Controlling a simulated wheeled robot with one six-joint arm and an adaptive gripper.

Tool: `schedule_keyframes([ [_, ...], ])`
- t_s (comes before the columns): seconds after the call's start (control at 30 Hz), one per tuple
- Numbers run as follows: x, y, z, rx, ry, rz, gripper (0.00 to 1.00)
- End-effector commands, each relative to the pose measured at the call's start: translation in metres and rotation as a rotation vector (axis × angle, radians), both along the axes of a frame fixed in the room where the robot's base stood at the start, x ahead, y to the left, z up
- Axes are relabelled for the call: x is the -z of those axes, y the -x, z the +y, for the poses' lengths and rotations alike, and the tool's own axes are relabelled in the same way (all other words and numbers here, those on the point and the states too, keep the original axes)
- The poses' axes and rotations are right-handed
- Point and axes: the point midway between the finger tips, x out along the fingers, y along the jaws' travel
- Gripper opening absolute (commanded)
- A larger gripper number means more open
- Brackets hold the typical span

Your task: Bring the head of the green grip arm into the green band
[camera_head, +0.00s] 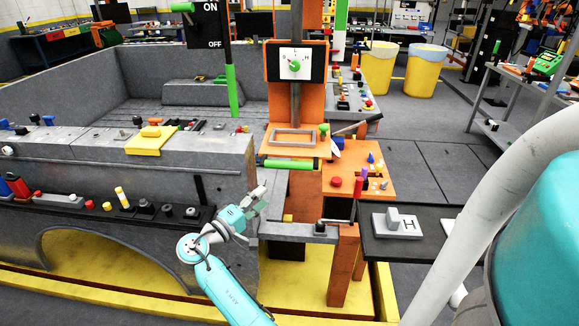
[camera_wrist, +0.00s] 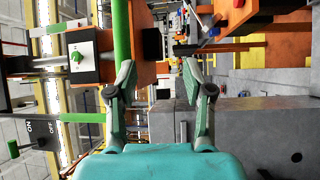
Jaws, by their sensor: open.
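A horizontal green grip (camera_head: 290,164) with dark ends lies across the front of the orange machine, below its framed shelf. In the wrist view the green grip (camera_wrist: 122,35) runs down to my left finger; I cannot tell whether they touch. A green band between white parts shows on an upright strip (camera_head: 341,18) behind the orange column; it also shows in the wrist view (camera_wrist: 62,27). The head of the grip arm cannot be made out clearly. My gripper (camera_head: 258,196) is open and empty, below and left of the grip. It also shows in the wrist view (camera_wrist: 158,80).
A dial panel (camera_head: 295,64) is on the orange column. A dark post with a green lower part (camera_head: 232,92) and an ON/OFF plate (camera_head: 206,25) stand left. A grey bed wall (camera_head: 190,160) is beside my arm. An orange side table (camera_head: 358,180) holds small knobs.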

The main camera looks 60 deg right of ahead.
Motion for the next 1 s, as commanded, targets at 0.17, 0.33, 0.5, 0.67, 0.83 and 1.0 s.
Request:
schedule_keyframes([
  [0.17, -0.042, -0.001, -0.006, 0.132, 0.053, -0.028, 0.52],
  [0.33, -0.054, 0.001, -0.009, 0.173, 0.069, -0.035, 0.52],
  [0.5, -0.056, 0.009, -0.027, 0.175, 0.068, -0.034, 0.52],
  [0.67, -0.060, 0.021, -0.053, 0.175, 0.069, -0.034, 0.52],
  [0.83, -0.064, 0.032, -0.079, 0.173, 0.069, -0.034, 0.52],
  [1.0, -0.067, 0.038, -0.096, 0.172, 0.068, -0.034, 0.52],
])
